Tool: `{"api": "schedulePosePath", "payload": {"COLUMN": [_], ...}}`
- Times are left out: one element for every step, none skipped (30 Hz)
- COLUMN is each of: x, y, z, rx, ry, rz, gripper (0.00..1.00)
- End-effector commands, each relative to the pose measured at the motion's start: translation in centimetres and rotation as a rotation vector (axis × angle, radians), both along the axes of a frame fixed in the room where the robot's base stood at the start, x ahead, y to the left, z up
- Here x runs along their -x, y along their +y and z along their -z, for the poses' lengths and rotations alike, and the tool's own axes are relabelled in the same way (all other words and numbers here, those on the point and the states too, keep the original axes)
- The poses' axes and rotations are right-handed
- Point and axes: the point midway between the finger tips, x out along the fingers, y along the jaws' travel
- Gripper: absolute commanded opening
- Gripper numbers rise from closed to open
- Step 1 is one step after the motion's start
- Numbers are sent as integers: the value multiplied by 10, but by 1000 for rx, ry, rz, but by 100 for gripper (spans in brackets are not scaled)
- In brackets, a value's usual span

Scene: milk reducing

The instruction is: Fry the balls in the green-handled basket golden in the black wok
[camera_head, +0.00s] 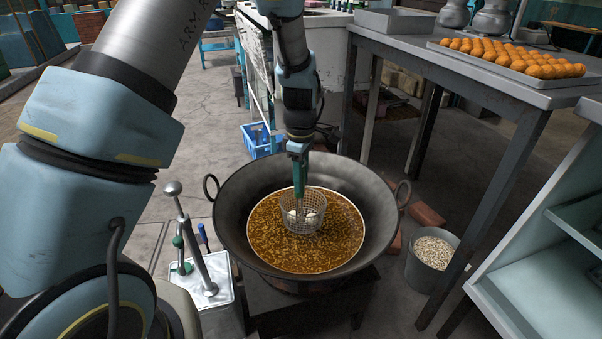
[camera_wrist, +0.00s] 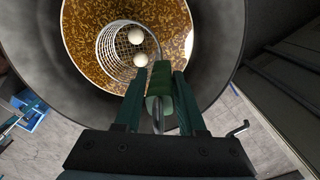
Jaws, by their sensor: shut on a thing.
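The black wok (camera_head: 347,178) stands low in the middle and holds bubbling brown-gold oil (camera_head: 268,243). My gripper (camera_head: 299,155) is above the wok, shut on the green handle (camera_head: 299,180) of the wire basket (camera_head: 313,222). In the wrist view, my gripper (camera_wrist: 158,98) has the green handle (camera_wrist: 159,80) between its fingers. The basket (camera_wrist: 105,50) sits in the oil, within the wok's rim. Two pale white balls (camera_wrist: 140,59) show inside it, not golden. How deep they sit in the oil I cannot tell.
A tray (camera_head: 540,78) of golden balls stands on the metal table (camera_head: 490,95) at upper right. A bucket of pale pieces (camera_head: 432,252) and bricks are right of the wok. A square tin (camera_head: 205,285) with upright tools stands left of it. A pale shelf (camera_head: 570,225) is at far right.

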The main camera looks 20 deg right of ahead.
Motion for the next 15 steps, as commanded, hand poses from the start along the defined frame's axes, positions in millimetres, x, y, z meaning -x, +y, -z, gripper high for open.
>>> {"api": "schedulePosePath", "payload": {"x": [0, 0, 0, 0, 0, 0, 0, 0, 0, 0, 0, 0, 0, 0, 0], "y": [0, 0, 0, 0, 0, 0, 0, 0, 0, 0, 0, 0, 0, 0, 0], "z": [9, 12, 17, 20, 24, 28, 31, 34, 39, 42, 46, 50, 54, 57, 61], "rx": [0, 0, 0, -1, -1, -1, 0, 0, 1, 1, 0, 0, 0, -1, -1], "ry": [0, 0, 0, 1, 1, 1, 0, 0, -1, -1, 0, 0, 0, 1, 1], "rz": [0, 1, 1, 2, 2, 2, 2, 2, 1, 1, 1, 0, 0, 0, 0], "gripper": [0, 0, 0, 0, 0, 0, 0, 0, 0, 0, 0, 0, 0, 0, 0]}}
